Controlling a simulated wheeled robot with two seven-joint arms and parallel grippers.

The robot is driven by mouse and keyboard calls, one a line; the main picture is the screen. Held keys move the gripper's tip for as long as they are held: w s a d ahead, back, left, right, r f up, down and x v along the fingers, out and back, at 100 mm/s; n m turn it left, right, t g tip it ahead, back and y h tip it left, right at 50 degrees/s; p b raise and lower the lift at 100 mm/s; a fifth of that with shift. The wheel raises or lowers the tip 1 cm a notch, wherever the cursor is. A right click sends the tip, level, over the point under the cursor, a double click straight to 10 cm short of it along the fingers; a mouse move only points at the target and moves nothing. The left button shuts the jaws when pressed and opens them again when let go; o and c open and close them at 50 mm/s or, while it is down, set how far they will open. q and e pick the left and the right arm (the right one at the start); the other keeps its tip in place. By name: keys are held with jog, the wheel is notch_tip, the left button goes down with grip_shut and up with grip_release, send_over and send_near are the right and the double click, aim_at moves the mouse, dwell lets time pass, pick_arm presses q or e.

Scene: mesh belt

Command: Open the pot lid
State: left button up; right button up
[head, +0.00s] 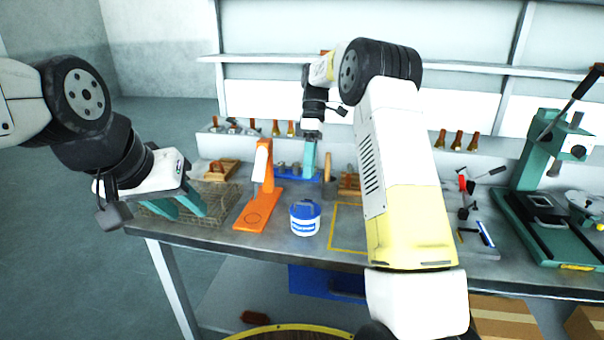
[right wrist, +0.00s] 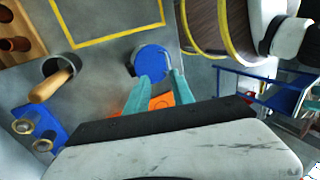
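The pot (head: 305,224) is a small white tub with a blue label and a blue lid (head: 305,208), upright on the grey bench. The lid is on the pot and shows as a blue disc in the right wrist view (right wrist: 152,61). My right gripper (head: 310,160) is behind and above the pot in the head view. In the right wrist view its teal fingers (right wrist: 160,82) are apart, with the lid beyond their tips and nothing held. My left gripper (head: 188,208) is open and empty over the wire basket (head: 215,199) at the bench's left end.
An orange stand (head: 263,190) is left of the pot. A yellow outlined square (head: 345,228) lies to its right. A grey cup with a wooden handle (right wrist: 50,88) and a blue block with bolts (right wrist: 40,130) are nearby. A green press (head: 540,190) stands far right.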

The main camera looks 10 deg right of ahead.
jog(key=v, duration=0.5)
jog(key=shift+w+r, duration=0.1)
